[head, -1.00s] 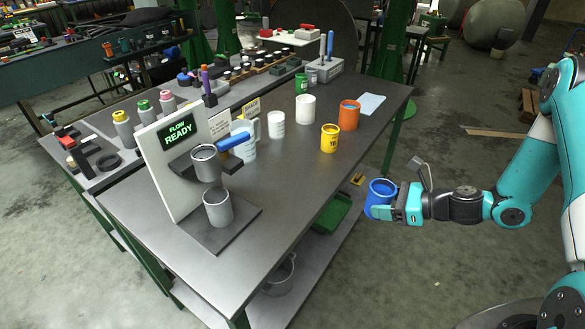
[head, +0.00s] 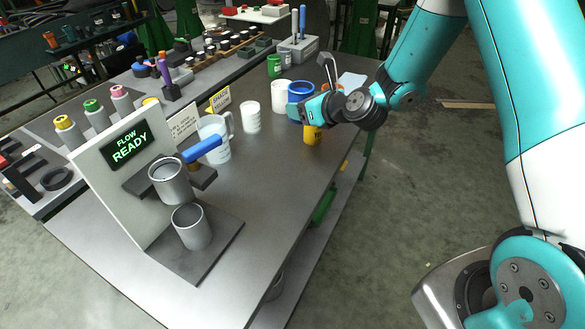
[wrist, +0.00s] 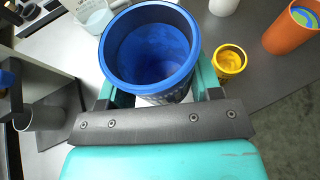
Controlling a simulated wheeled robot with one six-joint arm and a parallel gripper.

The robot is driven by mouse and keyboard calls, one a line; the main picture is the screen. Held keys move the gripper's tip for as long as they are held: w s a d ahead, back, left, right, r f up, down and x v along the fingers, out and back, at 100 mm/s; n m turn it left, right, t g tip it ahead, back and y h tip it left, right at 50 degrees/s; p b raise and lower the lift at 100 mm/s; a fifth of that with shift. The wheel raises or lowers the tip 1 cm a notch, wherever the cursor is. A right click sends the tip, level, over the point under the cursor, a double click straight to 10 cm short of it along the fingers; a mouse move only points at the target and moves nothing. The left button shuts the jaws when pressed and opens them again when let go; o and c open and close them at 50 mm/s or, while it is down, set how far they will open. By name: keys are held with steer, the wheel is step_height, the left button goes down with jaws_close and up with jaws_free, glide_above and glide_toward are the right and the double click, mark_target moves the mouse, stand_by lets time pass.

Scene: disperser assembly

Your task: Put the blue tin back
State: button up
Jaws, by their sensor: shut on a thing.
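The blue tin (head: 299,101) is an open, empty-looking cup, held upright in my gripper (head: 306,108) over the far part of the metal bench. The wrist view shows the blue tin (wrist: 150,55) large between the two teal fingers of my gripper (wrist: 160,92), which are shut on it. The tin's base is hidden, so I cannot tell from the head view whether it touches the bench; it looks raised.
White cups (head: 251,117) (head: 281,96), an orange tin (wrist: 293,30) and a clear jug (head: 215,137) are near. The dispenser (head: 125,170) holds a metal cup at left. The bench's front middle is clear.

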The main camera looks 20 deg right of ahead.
mark_target(295, 168)
steer(key=a+r, duration=0.1)
steer(key=r, duration=0.1)
steer(key=shift+w+a+r, duration=0.3)
steer(key=shift+w+a, duration=0.05)
steer(key=shift+w, duration=0.05)
steer(key=shift+m+h, duration=0.3)
steer(key=shift+h, duration=0.1)
step_height(295, 168, down, 20)
steer(key=shift+r, duration=0.1)
steer(key=o, duration=1.1)
steer(key=shift+c, duration=0.2)
